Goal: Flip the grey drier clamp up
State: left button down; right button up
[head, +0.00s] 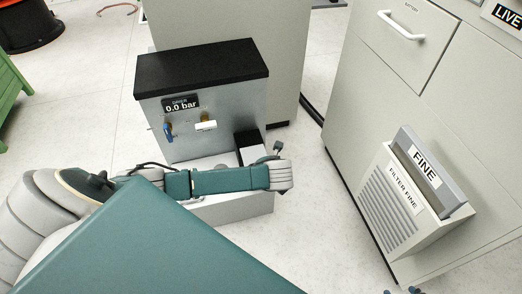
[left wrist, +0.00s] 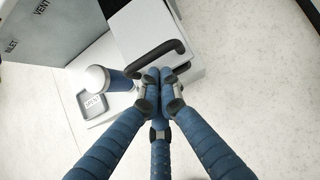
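The drier (head: 205,125) is a grey box with a black lid and a 0.0 bar display. In the left wrist view a light grey block (left wrist: 185,25) carries a black bar handle (left wrist: 155,53); it looks like the clamp, though no label shows. My left gripper (left wrist: 165,76) has its blue fingers drawn together, tips just beside the handle; I see nothing clearly held between them. In the head view my left arm crosses in front of the drier and its gripper (head: 277,150) is mostly hidden.
A blue lever (head: 168,132) and a white lever (head: 206,126) sit on the drier front. A blue cylinder with a white cap (left wrist: 97,78) and a small tray (left wrist: 93,103) lie left of the handle. A cabinet with a FINE filter bin (head: 425,170) stands right. Floor between is clear.

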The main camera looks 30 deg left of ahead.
pick_arm(q)
jog(key=shift+w+a+r+p, duration=0.15)
jog(key=shift+r+p, duration=0.3)
jog(key=shift+p, duration=0.3)
pick_arm(e)
jog(key=s+d+f+g, duration=0.1)
jog(key=s+d+g, duration=0.1)
jog(key=s, duration=0.4)
jog(key=shift+s+f+g+h, duration=0.15)
jog(key=shift+s+g+h, duration=0.25)
jog(key=shift+g, duration=0.1)
